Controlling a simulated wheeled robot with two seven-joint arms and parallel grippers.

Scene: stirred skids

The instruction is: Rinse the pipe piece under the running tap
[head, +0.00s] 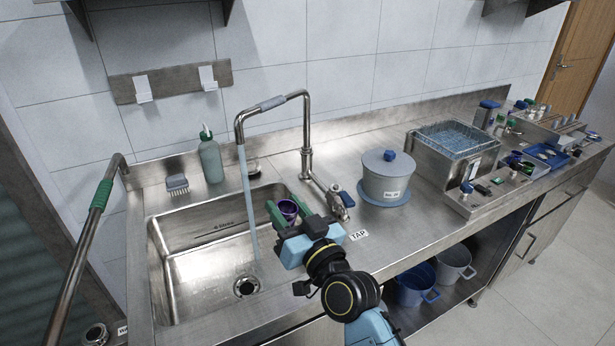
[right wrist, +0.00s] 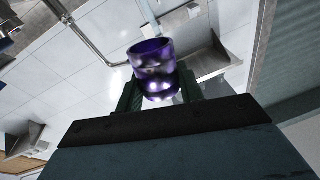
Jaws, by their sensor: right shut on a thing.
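The purple pipe piece (head: 288,209) is a short, shiny, hollow cylinder. My right gripper (head: 281,212) is shut on it at the right side of the sink, above the basin's rim. In the right wrist view the pipe piece (right wrist: 153,70) sits between the two green fingers (right wrist: 155,92), its open end facing up in the picture. The tap (head: 273,103) is a tall bent metal pipe, and a stream of water (head: 249,205) falls from it into the sink (head: 190,265). The pipe piece is to the right of the stream and apart from it. My left gripper is not in view.
A lidded grey pot (head: 386,182) stands right of the tap valve (head: 342,203). A metal bath (head: 452,145) is farther right. The basin's left part is clear.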

